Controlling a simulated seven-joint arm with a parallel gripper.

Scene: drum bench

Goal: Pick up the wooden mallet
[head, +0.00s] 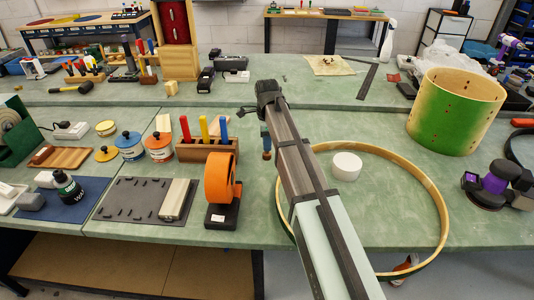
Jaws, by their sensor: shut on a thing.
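My gripper (247,111) is at the far end of my arm, over the middle of the bench. It is seen from behind, and my own wrist hides most of the jaws. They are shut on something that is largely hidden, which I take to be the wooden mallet. A narrow piece with a blue upper part and a brown lower end (266,154) shows just below the wrist, at the left edge of my arm. I cannot tell whether this piece is part of the mallet or touches the bench. A different mallet with a black head and yellow handle (72,89) lies far left.
A wooden hoop (441,205) lies around a white roll (346,166) right of my arm. A green drum shell (455,115) stands behind it. An orange tape dispenser (221,182) and a wooden tool rack (207,148) stand to the left. The back bench strip is partly clear.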

